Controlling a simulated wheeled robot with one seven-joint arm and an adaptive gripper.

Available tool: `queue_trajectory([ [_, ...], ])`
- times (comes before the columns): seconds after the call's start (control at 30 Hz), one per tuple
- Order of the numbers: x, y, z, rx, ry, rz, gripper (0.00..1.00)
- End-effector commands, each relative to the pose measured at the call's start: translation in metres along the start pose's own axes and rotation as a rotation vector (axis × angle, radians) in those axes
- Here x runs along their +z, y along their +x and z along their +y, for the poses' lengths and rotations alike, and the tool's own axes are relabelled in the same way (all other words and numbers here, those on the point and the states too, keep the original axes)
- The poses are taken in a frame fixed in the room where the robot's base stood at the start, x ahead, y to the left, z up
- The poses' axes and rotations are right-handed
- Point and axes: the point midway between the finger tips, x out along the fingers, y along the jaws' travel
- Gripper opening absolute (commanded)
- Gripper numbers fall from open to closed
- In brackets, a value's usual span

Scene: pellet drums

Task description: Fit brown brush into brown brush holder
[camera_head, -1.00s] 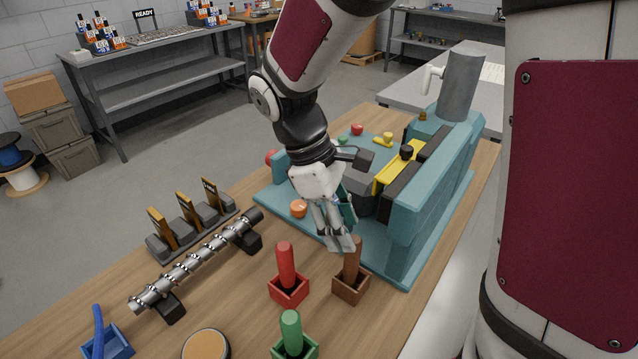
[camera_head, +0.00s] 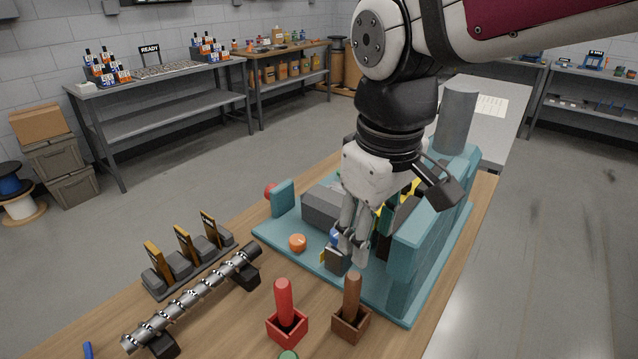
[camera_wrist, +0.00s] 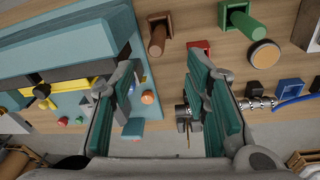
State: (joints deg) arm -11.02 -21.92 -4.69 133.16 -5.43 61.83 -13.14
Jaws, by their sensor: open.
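The brown brush (camera_head: 352,291) stands in the brown brush holder (camera_head: 350,325), a square box on the wooden table, right of the red one. Its handle points up and leans slightly. The brush also shows in the wrist view (camera_wrist: 158,40), its lower end inside the brown holder (camera_wrist: 150,22). My gripper (camera_head: 352,255) is above the teal machine base, up and behind the brown brush, and apart from it. In the wrist view my gripper's two fingers (camera_wrist: 165,115) are spread with nothing between them. The brush's bristle end is hidden inside the holder.
A red brush (camera_head: 284,296) in a red holder stands just left of the brown one. The teal machine (camera_head: 430,230) rises close on the right of my gripper. A metal screw shaft (camera_head: 195,295) lies at left. Bare table lies between shaft and red holder.

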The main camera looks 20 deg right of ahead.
Motion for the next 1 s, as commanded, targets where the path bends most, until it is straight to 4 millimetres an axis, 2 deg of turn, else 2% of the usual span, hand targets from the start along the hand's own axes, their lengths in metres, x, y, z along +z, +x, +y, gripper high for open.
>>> queue_trajectory([
  [0.2, 0.031, -0.015, -0.003, 0.019, 0.243, 0.204, 0.43],
  [0.33, 0.041, -0.019, -0.005, 0.028, 0.340, 0.283, 0.43],
  [0.5, 0.045, -0.020, -0.006, 0.031, 0.388, 0.322, 0.43],
  [1.0, 0.045, -0.020, -0.006, 0.031, 0.387, 0.321, 0.43],
])
